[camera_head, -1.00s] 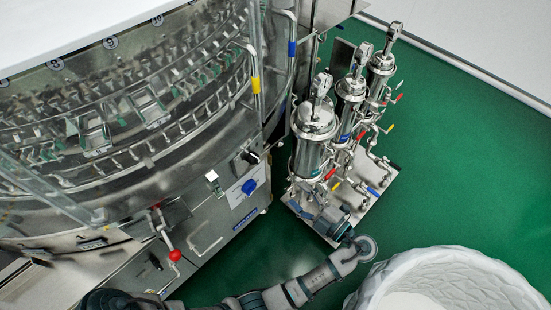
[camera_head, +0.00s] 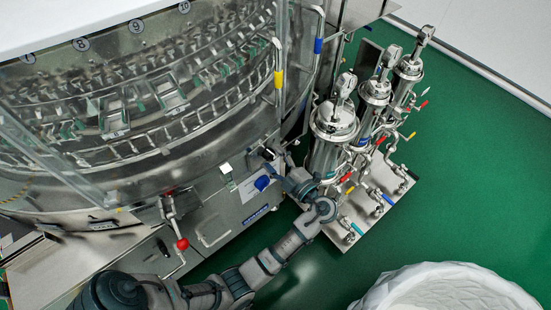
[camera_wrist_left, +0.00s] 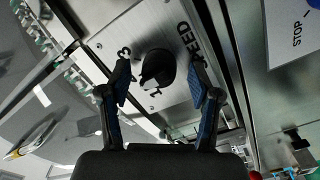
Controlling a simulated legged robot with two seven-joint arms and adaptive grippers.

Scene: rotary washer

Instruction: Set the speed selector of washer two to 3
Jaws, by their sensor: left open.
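The speed selector is a round black knob (camera_wrist_left: 157,68) on a metal panel (camera_wrist_left: 108,28) in the left wrist view. The digit 3 is at its left, a 1 is below it, and part of the word SPEED is at its right. Which mark the knob points to is unclear. My left gripper (camera_wrist_left: 160,84) is open, with one dark finger on each side of the knob; contact cannot be told. In the head view my left gripper (camera_head: 276,166) is at the washer's front panel, beside the blue knob (camera_head: 262,183), and largely covers the selector. My right gripper is not in view.
The large round washer (camera_head: 150,110) fills the left. Metal filter cylinders (camera_head: 333,125) with valves stand close right of my arm. A white tub (camera_head: 450,290) is at lower right. Green floor is clear at right.

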